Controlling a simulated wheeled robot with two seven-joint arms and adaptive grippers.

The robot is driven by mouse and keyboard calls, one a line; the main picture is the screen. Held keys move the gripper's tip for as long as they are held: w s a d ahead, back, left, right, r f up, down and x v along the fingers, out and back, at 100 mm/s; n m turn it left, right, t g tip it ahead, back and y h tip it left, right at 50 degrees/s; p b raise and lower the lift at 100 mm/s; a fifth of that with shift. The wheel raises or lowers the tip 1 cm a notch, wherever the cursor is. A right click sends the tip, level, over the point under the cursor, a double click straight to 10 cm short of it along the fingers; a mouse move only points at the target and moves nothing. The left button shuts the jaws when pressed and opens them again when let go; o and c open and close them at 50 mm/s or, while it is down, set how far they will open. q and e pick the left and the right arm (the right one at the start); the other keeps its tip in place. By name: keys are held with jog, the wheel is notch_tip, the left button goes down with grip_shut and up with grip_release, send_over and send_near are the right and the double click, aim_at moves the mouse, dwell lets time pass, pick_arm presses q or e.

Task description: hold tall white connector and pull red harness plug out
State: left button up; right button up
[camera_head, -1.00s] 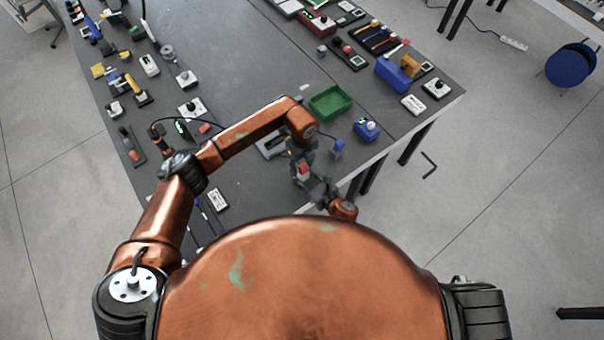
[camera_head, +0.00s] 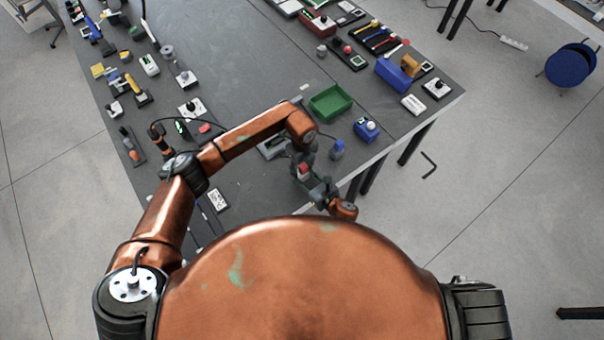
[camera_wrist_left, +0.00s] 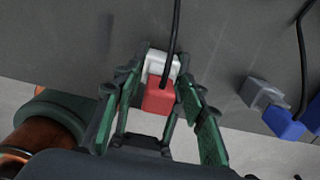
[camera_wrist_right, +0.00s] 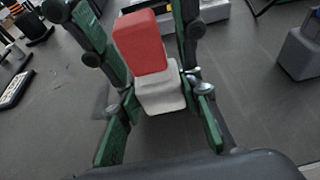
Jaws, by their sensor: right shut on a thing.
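The red harness plug (camera_wrist_left: 159,97) sits against the tall white connector (camera_wrist_left: 158,66), with a black cable running from the plug area. In the right wrist view the red plug (camera_wrist_right: 140,44) stands on top of the white connector (camera_wrist_right: 158,92), and they look joined. My right gripper (camera_wrist_right: 160,100) is shut on the white connector. My left gripper (camera_wrist_left: 160,95) has its fingers on both sides of the red plug, with narrow gaps, and looks open. In the head view my left gripper (camera_head: 301,166) hangs over the table's near edge; the red plug (camera_head: 303,170) shows small between the grippers.
A blue plug with a grey connector (camera_head: 337,149) stands just right of the grippers. A green tray (camera_head: 329,102) and a blue block with a white knob (camera_head: 367,129) lie beyond. The dark table (camera_head: 250,60) holds many parts along its sides; its middle is fairly clear.

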aim_at(302, 165)
pick_arm(q)
jog(key=shift+c, duration=0.4)
grip_shut()
dwell(0.4)
jog(key=o, duration=0.6)
grip_release()
notch_tip(302, 165, up, 12)
dwell(0.4)
jog(key=shift+c, duration=0.4)
